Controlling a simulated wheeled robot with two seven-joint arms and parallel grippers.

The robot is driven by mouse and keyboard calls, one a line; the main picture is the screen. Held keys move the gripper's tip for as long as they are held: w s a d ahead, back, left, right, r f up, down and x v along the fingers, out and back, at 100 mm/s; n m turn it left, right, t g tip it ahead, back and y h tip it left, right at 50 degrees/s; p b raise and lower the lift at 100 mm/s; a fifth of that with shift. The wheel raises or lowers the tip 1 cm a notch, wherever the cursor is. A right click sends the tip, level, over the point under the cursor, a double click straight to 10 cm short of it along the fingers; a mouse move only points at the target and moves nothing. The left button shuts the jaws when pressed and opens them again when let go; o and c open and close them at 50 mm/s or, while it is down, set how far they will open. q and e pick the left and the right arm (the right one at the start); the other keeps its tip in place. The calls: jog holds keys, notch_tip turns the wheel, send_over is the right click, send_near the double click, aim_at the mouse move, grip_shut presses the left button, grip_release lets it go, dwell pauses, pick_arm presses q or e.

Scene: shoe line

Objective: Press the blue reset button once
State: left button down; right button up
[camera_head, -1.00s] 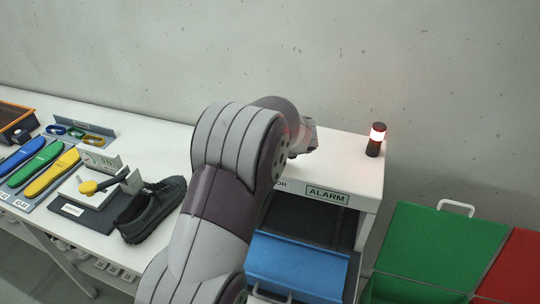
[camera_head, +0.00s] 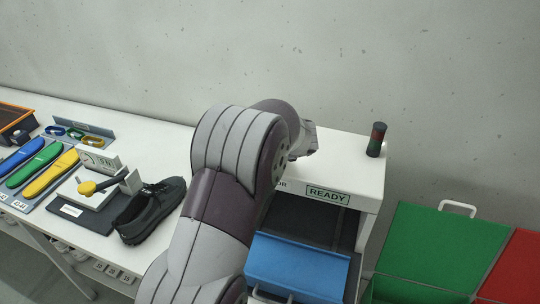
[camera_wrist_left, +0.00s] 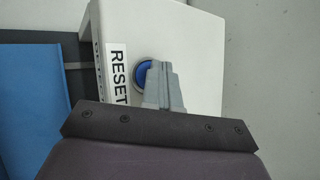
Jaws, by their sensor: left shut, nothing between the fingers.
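The blue reset button (camera_wrist_left: 142,72) sits in a metal ring on the white machine top, beside a RESET label (camera_wrist_left: 117,76) in the left wrist view. My left gripper (camera_wrist_left: 158,66) is shut and empty, with its tips over or against the button's edge, partly hiding it. I cannot tell if they touch. In the head view my left arm hides the button and the fingertips. The white machine (camera_head: 355,170) shows a READY sign (camera_head: 327,194), and its signal lamp (camera_head: 376,139) is dark red on top, not glowing. My right gripper is out of view.
A blue flap (camera_head: 298,268) is on the machine's front. Green (camera_head: 440,245) and red (camera_head: 520,265) bins stand at right. A black shoe (camera_head: 150,212), a gauge stand (camera_head: 95,185) and colored insoles (camera_head: 40,162) are on the table at left.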

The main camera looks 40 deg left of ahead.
pick_arm(q)
jog(key=shift+r, duration=0.1)
jog(key=shift+r+p, duration=0.75)
jog(key=shift+r, duration=0.1)
notch_tip(320, 180, up, 5)
jog(key=p, duration=0.4)
dwell(0.6)
